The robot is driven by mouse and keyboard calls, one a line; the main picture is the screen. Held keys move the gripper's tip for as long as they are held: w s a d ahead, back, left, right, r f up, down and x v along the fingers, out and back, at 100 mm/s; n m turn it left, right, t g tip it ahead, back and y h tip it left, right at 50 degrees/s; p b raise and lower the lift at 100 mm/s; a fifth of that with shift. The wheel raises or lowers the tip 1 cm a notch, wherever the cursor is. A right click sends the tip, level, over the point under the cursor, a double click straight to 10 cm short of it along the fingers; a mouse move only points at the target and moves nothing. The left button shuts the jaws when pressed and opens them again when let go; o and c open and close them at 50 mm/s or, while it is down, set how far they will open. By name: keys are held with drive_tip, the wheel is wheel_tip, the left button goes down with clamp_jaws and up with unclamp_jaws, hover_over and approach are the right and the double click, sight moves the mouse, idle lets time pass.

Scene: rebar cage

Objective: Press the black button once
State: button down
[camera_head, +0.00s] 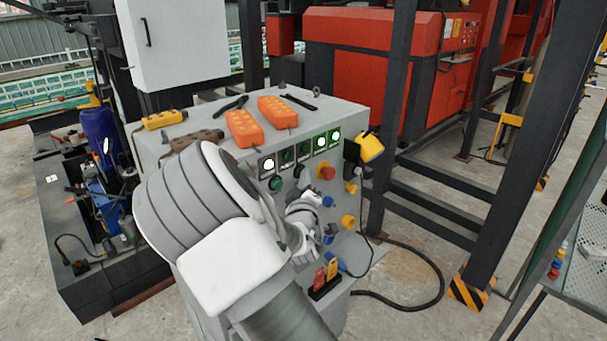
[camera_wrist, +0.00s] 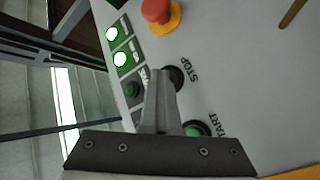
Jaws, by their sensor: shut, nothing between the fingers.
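The black button (camera_wrist: 177,77), marked STOP, is on the grey control panel in the wrist view. It also shows in the head view (camera_head: 299,170), between the green button and the red mushroom button. My gripper (camera_wrist: 160,73) is shut and empty, its fingertips just left of the black button in the wrist view and overlapping its edge. I cannot tell whether they touch it. In the head view my arm hides most of the gripper.
The green START button (camera_wrist: 196,129) is close to my fingers. A red mushroom button (camera_wrist: 156,10) on a yellow base is beyond the black one. Orange pendants (camera_head: 244,128) lie on the cabinet top.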

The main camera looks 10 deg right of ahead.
drive_tip(key=shift+s+d, duration=0.65)
drive_tip(key=shift+s, duration=0.35)
drive_tip(key=shift+s+d+b, duration=0.3)
drive_tip(key=shift+s+d, duration=0.45)
drive_tip(key=shift+s, duration=0.25)
drive_tip(key=shift+s+d+b, duration=0.25)
drive_tip(key=shift+s+d, duration=0.5)
drive_tip(key=shift+s, duration=0.25)
